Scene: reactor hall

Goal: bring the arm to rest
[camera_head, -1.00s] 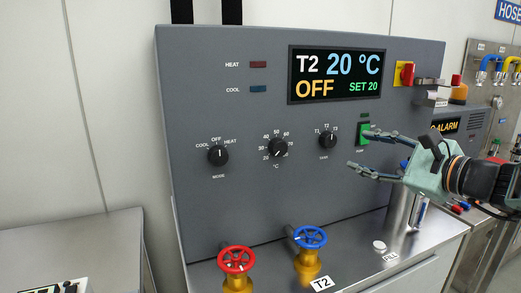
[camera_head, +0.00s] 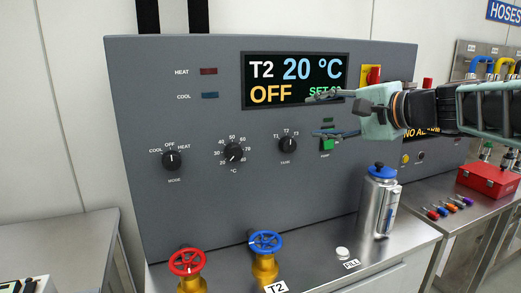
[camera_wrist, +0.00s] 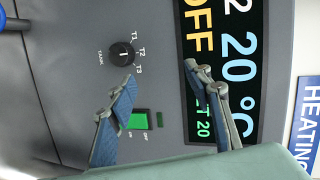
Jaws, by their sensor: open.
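My gripper (camera_head: 335,115) is open and empty in front of the grey control panel (camera_head: 150,105), below the right part of its display (camera_head: 295,82). The display reads T2, 20 °C, OFF. In the wrist view my gripper's two fingers (camera_wrist: 165,105) are apart, with nothing between them but the panel face. The green pump switch (camera_head: 327,144) sits just under the lower finger in the head view; it also shows in the wrist view (camera_wrist: 138,120) beside one finger. I cannot tell how far the fingertips are from the panel.
A metal flask with a blue lid (camera_head: 379,200) stands on the steel counter below my arm. A red valve wheel (camera_head: 187,262) and a blue one (camera_head: 266,243) stand in front of the panel. A red box (camera_head: 488,179) and several small coloured items lie on the right bench.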

